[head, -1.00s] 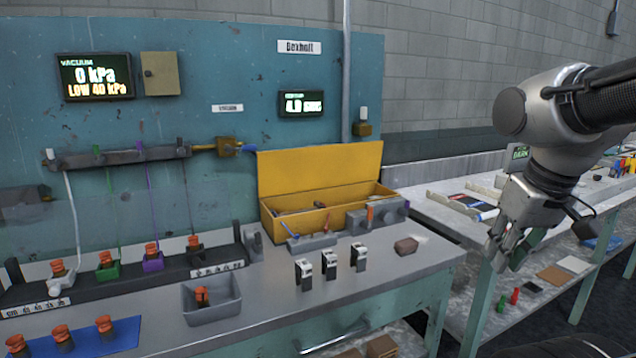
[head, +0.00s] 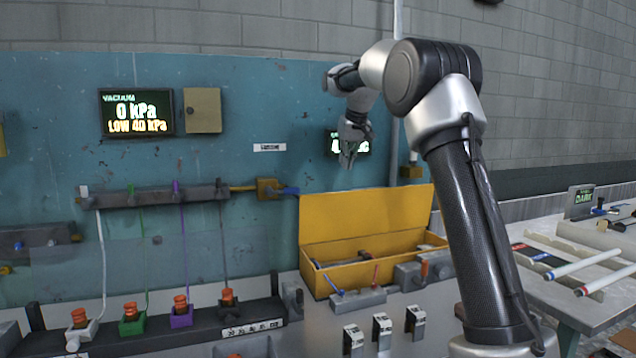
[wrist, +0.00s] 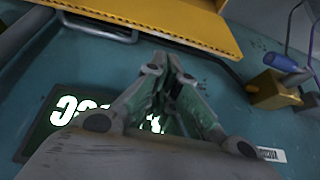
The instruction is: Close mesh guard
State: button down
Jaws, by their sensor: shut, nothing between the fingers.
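No panel with a clearly visible mesh shows. The hinged-looking part in view is a yellow panel (head: 355,218) standing upright at the back of an open yellow box (head: 390,268) on the bench. My gripper (head: 348,163) hangs above the panel, in front of the teal back wall and beside the small right display, which it partly covers. Its fingers are shut and empty, apart from the panel. In the wrist view the fingertips (wrist: 168,62) point toward the yellow panel (wrist: 170,22), which fills the top. Any guard fastening is not discernible.
A vacuum display (head: 136,112) and a tube manifold (head: 155,197) are on the wall. Tools lie in the yellow box. Small grey blocks (head: 383,328) stand in front of it. A wall pipe (head: 398,20) runs behind my arm. A side table (head: 570,290) is at right.

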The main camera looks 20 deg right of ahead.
jog(key=x, duration=1)
jog(key=shift+s+f, duration=0.1)
jog(key=shift+s, duration=0.15)
